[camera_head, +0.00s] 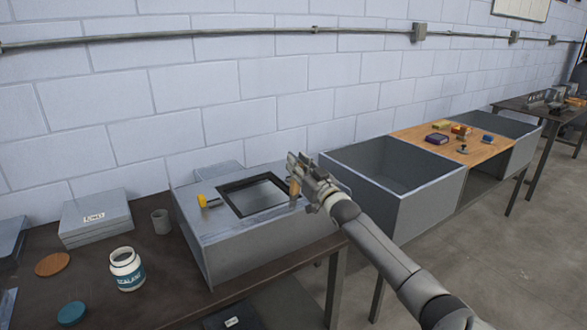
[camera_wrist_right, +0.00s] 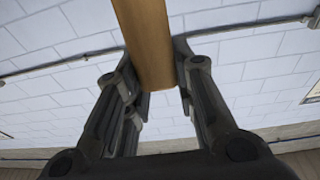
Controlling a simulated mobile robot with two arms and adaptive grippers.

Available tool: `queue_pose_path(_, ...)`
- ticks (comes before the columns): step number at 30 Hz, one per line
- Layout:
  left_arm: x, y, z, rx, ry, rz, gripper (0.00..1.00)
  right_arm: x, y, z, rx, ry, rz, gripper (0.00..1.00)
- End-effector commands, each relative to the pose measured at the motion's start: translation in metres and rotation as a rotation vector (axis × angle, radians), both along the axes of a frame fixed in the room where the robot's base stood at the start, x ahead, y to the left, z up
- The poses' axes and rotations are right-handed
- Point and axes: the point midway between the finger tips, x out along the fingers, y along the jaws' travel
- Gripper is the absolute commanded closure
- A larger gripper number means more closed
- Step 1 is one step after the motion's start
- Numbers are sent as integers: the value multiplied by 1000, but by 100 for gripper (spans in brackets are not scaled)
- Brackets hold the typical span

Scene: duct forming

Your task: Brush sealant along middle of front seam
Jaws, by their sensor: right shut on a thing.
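My right gripper (camera_head: 300,178) is over the right part of the grey duct box's top. In the right wrist view the right gripper (camera_wrist_right: 158,85) is shut on a flat wooden handle (camera_wrist_right: 146,40), taken to be the brush's. The brush handle (camera_head: 295,187) shows as a small tan piece in the head view; its bristles cannot be made out. The grey duct (camera_head: 240,256) has a dark-framed square opening on top. I cannot tell whether the brush touches it. The open white sealant jar (camera_head: 127,268) stands upright at left front. My left gripper is not in view.
A yellow-handled tool (camera_head: 205,201) lies on the duct's top left. A teal lid (camera_head: 71,312), a wooden disc (camera_head: 52,264), a grey cup (camera_head: 161,221) and grey boxes (camera_head: 96,222) are on the dark table. A second grey unit (camera_head: 395,175) stands to the right.

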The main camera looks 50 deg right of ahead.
Motion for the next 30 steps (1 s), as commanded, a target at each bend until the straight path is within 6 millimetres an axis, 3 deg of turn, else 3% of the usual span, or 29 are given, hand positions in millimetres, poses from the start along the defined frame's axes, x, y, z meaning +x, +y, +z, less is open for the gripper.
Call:
queue_pose_path(16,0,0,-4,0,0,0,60,-3,-10,-4,0,7,-2,100)
queue_pose_path(30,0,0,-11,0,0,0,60,-9,-38,-3,1,8,-3,100)
